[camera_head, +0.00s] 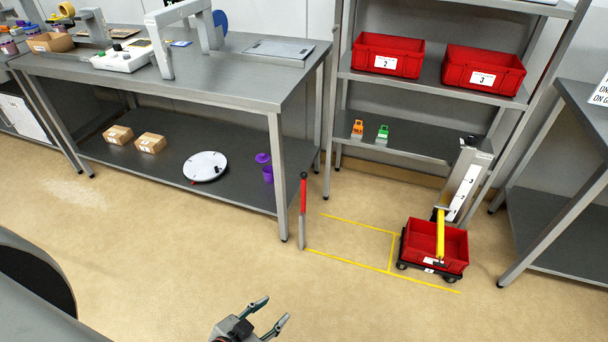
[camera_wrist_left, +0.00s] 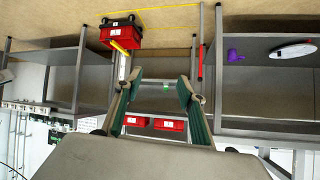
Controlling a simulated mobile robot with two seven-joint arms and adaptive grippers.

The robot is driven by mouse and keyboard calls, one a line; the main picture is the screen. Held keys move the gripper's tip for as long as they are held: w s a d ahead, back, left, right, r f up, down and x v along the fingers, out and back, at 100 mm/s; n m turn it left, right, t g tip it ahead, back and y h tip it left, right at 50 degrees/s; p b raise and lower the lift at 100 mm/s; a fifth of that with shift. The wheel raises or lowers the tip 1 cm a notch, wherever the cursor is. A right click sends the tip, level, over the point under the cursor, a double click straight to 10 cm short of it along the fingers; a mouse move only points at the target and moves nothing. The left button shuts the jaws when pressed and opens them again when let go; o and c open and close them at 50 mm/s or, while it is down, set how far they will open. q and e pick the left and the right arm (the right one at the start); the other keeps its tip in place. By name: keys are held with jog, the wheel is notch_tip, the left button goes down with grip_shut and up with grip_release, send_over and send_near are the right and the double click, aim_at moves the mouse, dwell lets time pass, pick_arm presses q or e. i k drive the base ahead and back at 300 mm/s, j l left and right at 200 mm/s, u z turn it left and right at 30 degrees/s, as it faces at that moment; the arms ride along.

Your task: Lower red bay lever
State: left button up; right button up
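The red bay lever (camera_head: 303,198) stands upright beside the front right leg of the workbench, with a red upper part and a grey lower part. It stands at the left end of the yellow floor lines. In the left wrist view, which is upside down, the lever (camera_wrist_left: 200,62) shows right of the fingers. My left gripper (camera_head: 272,312) is at the bottom of the head view, open and empty, in front of the lever and well apart from it. Its spread fingers also show in the wrist view (camera_wrist_left: 162,90). My right gripper is not in view.
A red bin on a wheeled cart (camera_head: 436,247) with a yellow bar stands at the right end of the yellow-lined bay (camera_head: 350,255). A shelf rack (camera_head: 440,85) with red bins stands behind. The workbench (camera_head: 240,85) is at left. Floor before the lever is clear.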

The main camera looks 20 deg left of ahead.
aim_at(303, 175)
jog(key=i+u, duration=0.1)
jog(key=u, duration=0.3)
jog(key=i+l+u, duration=0.1)
jog(key=u, duration=0.3)
jog(key=i+l+u, duration=0.1)
jog(key=u, duration=0.3)
jog(key=i+l+u, duration=0.35)
jog(key=l, duration=0.2)
jog(key=i+l+u, duration=0.15)
jog(key=l, duration=0.15)
jog(key=i+l, duration=0.1)
jog(key=l, duration=0.25)
jog(key=i+l, duration=0.15)
jog(key=l, duration=0.2)
jog(key=i+l+u, duration=0.1)
jog(key=l, duration=0.25)
jog(key=i+l, duration=0.1)
jog(key=l, duration=0.25)
